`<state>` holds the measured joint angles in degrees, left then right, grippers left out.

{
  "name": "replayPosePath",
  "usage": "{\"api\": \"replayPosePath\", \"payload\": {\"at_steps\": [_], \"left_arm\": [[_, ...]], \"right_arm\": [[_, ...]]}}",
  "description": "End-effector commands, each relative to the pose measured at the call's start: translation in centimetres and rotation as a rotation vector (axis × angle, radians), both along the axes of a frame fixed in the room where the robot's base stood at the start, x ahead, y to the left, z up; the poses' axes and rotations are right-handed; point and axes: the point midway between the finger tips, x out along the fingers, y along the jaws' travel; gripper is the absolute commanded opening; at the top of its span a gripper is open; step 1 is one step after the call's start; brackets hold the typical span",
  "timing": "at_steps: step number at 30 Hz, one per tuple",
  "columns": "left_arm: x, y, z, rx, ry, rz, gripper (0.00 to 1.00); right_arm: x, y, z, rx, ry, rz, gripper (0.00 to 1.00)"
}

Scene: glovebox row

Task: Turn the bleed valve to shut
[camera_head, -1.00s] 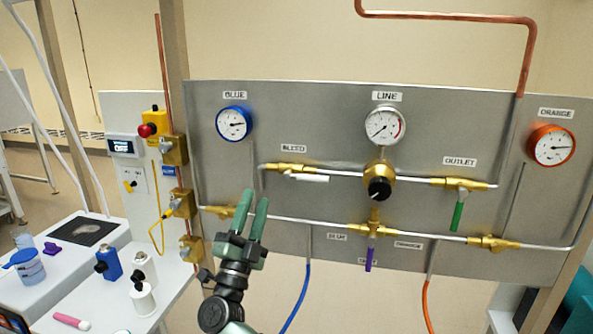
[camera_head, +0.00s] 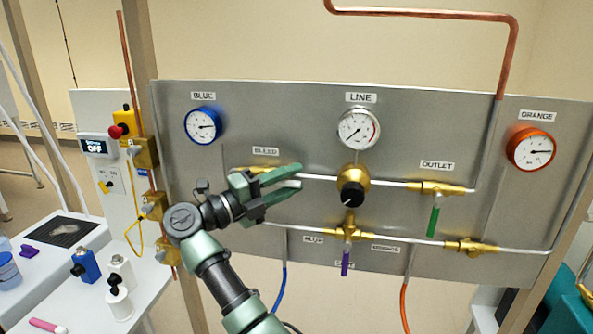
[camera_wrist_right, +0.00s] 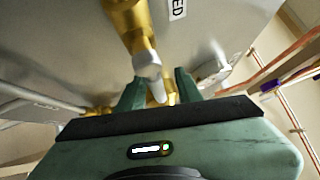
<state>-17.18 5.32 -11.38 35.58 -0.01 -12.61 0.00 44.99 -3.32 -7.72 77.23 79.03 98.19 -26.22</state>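The bleed valve is a brass body (camera_head: 248,169) under the BLEED label (camera_head: 265,151) on the grey panel. In the right wrist view its brass body (camera_wrist_right: 130,25) runs down to a white lever (camera_wrist_right: 147,64). In the head view my right gripper (camera_head: 299,176) covers the lever, with its fingers pointing right along the pipe. The wrist view shows the fingers apart, one on each side of the lever, with gaps beside it. The gripper is open and not clamped on it. My left gripper is not in view.
To the right are the regulator's black knob (camera_head: 352,195), the outlet valve's green lever (camera_head: 434,221) and a purple lever (camera_head: 345,263). The line gauge (camera_head: 359,129) sits above.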

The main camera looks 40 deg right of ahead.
Motion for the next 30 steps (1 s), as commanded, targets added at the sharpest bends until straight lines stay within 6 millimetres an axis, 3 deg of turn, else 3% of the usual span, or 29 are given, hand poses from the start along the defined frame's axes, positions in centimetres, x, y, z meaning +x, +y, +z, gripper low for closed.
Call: {"api": "replayPosePath", "payload": {"at_steps": [4, 13, 17, 30], "left_arm": [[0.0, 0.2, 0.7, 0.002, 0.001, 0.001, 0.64], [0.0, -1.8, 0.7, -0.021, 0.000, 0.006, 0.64], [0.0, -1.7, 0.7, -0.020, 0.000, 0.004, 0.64], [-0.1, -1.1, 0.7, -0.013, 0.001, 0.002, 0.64]], "right_arm": [[-0.2, -1.4, 0.3, -0.002, 0.002, -0.002, 0.35], [-0.1, -1.6, 0.2, -0.001, 0.000, 0.001, 0.35], [-0.1, -1.6, 0.2, -0.001, 0.000, 0.001, 0.02], [-0.2, -1.7, 0.2, -0.001, 0.000, 0.000, 0.00]]}}
